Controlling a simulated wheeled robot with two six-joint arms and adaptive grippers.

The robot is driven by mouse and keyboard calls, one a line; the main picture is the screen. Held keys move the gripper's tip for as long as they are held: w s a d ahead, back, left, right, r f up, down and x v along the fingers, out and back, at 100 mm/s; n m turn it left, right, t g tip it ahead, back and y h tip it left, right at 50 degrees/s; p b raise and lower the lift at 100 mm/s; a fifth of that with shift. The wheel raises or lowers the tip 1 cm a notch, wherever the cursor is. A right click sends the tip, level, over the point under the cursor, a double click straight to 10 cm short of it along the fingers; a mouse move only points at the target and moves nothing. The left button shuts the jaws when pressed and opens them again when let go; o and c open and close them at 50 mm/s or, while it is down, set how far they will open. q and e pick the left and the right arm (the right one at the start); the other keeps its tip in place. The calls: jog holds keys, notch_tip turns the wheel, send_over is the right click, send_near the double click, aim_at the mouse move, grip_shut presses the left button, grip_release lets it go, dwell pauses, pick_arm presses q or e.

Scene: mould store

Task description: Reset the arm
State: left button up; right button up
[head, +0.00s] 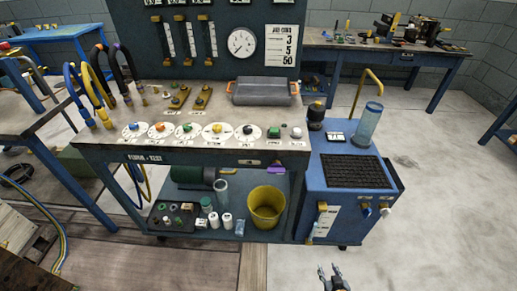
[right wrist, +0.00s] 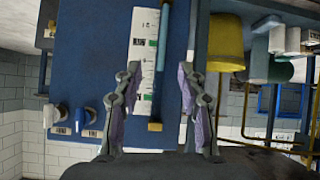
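My right gripper (head: 333,272) shows at the bottom edge of the head view, over the bare floor in front of the blue cabinet. Its two fingers are apart, with nothing between them that it holds. In the right wrist view my right gripper (right wrist: 158,75) is also open, with purple pads on its fingers. Past its fingers that view shows the blue cabinet front with a white label strip and a blue bar with a yellow end (right wrist: 155,127). The rest of my right arm is out of the head view. My left gripper is in neither view.
A blue workbench (head: 100,150) with dials and switches fills the middle. The blue cabinet (head: 313,190) with a black grille and front taps adjoins its right side. A yellow bucket (head: 266,207) stands on the bench's lower shelf. The floor (head: 440,220) at right is clear.

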pick_arm(q)
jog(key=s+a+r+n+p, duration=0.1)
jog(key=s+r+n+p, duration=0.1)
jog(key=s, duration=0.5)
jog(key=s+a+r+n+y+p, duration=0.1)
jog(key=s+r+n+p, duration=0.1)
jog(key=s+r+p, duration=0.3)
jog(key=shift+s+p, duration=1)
jog(key=shift+p, duration=0.1)
pick_arm(e)
jog(key=s+d+f+g, duration=0.1)
jog(key=s+g, duration=0.3)
jog(key=s, duration=1)
jog(key=s+d+f+g, duration=0.1)
jog(key=s+f+g, duration=0.2)
jog(key=s, duration=1.2)
jog(key=shift+f+g, duration=0.2)
jog(key=shift+g, duration=0.9)
